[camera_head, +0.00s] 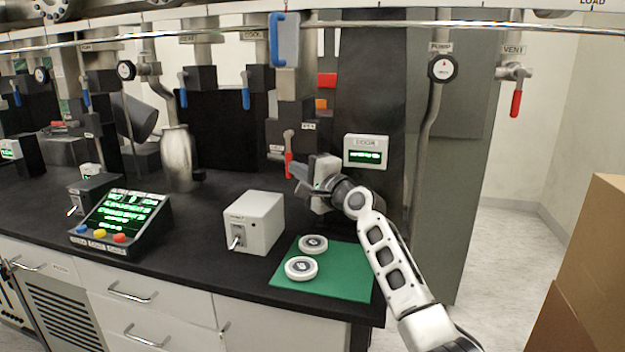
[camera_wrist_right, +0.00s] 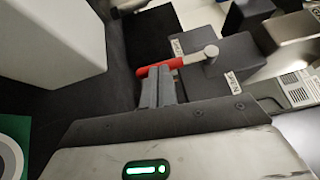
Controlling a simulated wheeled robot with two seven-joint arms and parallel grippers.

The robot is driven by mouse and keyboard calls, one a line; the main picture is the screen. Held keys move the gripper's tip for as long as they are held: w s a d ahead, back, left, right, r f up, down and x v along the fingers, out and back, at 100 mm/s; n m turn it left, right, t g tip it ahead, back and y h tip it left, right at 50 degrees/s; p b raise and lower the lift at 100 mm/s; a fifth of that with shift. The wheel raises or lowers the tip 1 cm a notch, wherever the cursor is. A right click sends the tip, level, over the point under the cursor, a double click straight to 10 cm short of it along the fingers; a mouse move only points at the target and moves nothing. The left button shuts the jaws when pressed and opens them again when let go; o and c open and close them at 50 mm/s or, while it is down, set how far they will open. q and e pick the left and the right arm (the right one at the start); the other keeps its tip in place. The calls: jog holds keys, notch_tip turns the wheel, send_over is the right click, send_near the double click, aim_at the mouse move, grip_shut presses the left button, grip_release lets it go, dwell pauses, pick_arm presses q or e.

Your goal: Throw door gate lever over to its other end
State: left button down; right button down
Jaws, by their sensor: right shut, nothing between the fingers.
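A lever with a red handle (camera_head: 288,164) and a grey metal pivot is on a dark block (camera_head: 291,130) at the back of the bench. In the head view the handle hangs downward. In the right wrist view the red handle (camera_wrist_right: 158,67) runs left from its pivot on the dark block (camera_wrist_right: 215,68). My right gripper (camera_head: 298,171) is beside the handle; its fingers (camera_wrist_right: 158,88) are shut and empty, tips close to the red handle. I cannot tell whether they touch it. A larger blue handle (camera_head: 278,38) is higher up. My left gripper is not in view.
A door display (camera_head: 366,151) is just right of my right gripper. A white switch box (camera_head: 254,222) and a green mat (camera_head: 345,270) with two round discs are below. Several blue-handled valves line the back. Cardboard boxes (camera_head: 592,270) stand at the right.

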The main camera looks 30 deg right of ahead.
jog(key=shift+w+a+r+m+t+b, duration=0.15)
jog(key=shift+a+r+m+t+b, duration=0.15)
jog(key=shift+a+t+b, duration=0.4)
jog(key=shift+d, duration=0.1)
jog(key=d+r+p+v, duration=0.1)
jog(key=r+v, duration=0.2)
jog(key=v, duration=1.1)
jog(key=shift+s+d+f+p, duration=0.25)
jog(key=shift+f+p, duration=0.15)
jog(key=shift+f, duration=0.05)
